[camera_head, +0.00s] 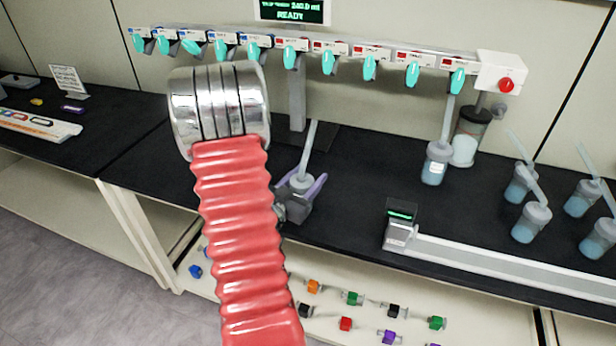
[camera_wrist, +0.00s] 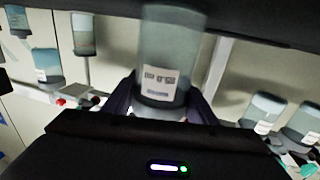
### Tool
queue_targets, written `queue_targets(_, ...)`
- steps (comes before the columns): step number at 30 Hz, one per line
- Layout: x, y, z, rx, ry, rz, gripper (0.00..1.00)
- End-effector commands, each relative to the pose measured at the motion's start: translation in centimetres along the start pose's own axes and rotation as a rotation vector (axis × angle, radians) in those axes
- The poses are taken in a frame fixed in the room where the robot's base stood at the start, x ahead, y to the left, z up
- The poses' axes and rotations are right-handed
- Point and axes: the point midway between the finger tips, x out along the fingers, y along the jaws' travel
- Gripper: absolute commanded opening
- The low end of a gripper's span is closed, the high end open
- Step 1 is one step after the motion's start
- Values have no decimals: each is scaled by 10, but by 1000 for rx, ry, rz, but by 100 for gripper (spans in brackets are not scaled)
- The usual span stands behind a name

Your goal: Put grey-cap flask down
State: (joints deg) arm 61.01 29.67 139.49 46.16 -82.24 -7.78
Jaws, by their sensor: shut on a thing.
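In the head view, my gripper (camera_head: 301,187) is over the black bench, left of the scale, with its purple fingers on both sides of a flask with a grey cap (camera_head: 301,180). A pale tube rises at a slant from the cap. In the wrist view, the flask body (camera_wrist: 162,62), bluish with a white label, sits between the two dark fingers of my gripper (camera_wrist: 160,100). My arm and gripper hide the flask's lower part in the head view. I cannot tell whether its base touches the bench.
A digital scale (camera_head: 400,228) with a long pale rail (camera_head: 500,263) stands right of my gripper. Several capped flasks (camera_head: 530,222) stand at the right. One flask (camera_head: 436,165) is below the valve manifold (camera_head: 330,48). Dark bench (camera_head: 350,185) is clear between gripper and that flask.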

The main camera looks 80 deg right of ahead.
Motion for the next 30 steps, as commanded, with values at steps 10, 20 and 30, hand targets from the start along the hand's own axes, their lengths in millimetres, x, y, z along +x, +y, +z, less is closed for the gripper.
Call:
queue_targets(10, 0, 0, 2, 0, 0, 0, 57)
queue_targets(20, 0, 0, 2, 0, 0, -1, 70)
queue_targets(30, -11, -1, 0, 0, 0, -3, 70)
